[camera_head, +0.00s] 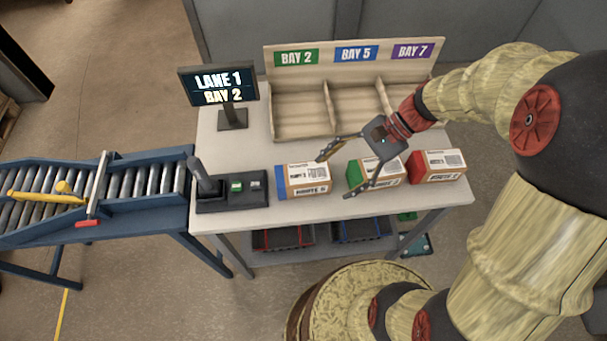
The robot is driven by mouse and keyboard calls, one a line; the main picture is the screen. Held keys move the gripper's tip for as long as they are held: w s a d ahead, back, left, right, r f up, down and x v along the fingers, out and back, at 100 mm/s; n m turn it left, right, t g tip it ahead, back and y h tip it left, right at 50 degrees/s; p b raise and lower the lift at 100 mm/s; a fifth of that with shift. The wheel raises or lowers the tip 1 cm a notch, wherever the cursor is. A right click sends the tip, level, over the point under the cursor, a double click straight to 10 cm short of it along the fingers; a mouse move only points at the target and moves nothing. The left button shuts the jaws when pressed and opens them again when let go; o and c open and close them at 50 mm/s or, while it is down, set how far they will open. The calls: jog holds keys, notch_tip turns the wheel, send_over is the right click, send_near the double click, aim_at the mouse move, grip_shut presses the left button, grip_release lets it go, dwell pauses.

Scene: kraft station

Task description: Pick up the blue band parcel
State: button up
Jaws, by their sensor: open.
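The blue band parcel (308,182) is a cardboard box with a blue left end and a white label. It stands on the white table, leftmost of three parcels in a row. My gripper (333,173) is open and empty, its two fingers spread and pointing left. It hangs above the green band parcel (381,171), which it partly covers. One fingertip appears near the upper right of the blue band parcel; I cannot tell whether it touches. The other fingertip shows between the blue and green band parcels.
A red band parcel (441,166) stands at the right. A scanner stand (230,190) is close left of the blue band parcel. Behind are bay bins (299,112) and a screen (217,85). A roller conveyor (150,187) adjoins the table's left. Clear tabletop (262,151) lies behind the scanner.

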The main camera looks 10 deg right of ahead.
aim_at(307, 172)
jog(key=w+f+m+y, duration=0.1)
jog(key=m, duration=0.1)
jog(key=w+f+m+t+y, duration=0.1)
jog(key=w+m+y, duration=0.1)
jog(key=w+d+f+m+y+p, duration=0.1)
jog(key=f+m, duration=0.1)
jog(key=shift+w+t+y, duration=0.2)
jog(key=shift+t+y, duration=0.1)
jog(key=shift+y, duration=0.1)
jog(key=b+x, duration=0.1)
jog(key=x, duration=0.1)
jog(key=b+x, duration=0.1)
jog(key=x, duration=0.2)
jog(key=w+x, duration=0.1)
jog(key=x, duration=0.1)
jog(key=shift+a+b, duration=0.4)
jog(key=shift+a, duration=0.1)
jog(key=c, duration=1.5)
jog(key=shift+c, duration=0.2)
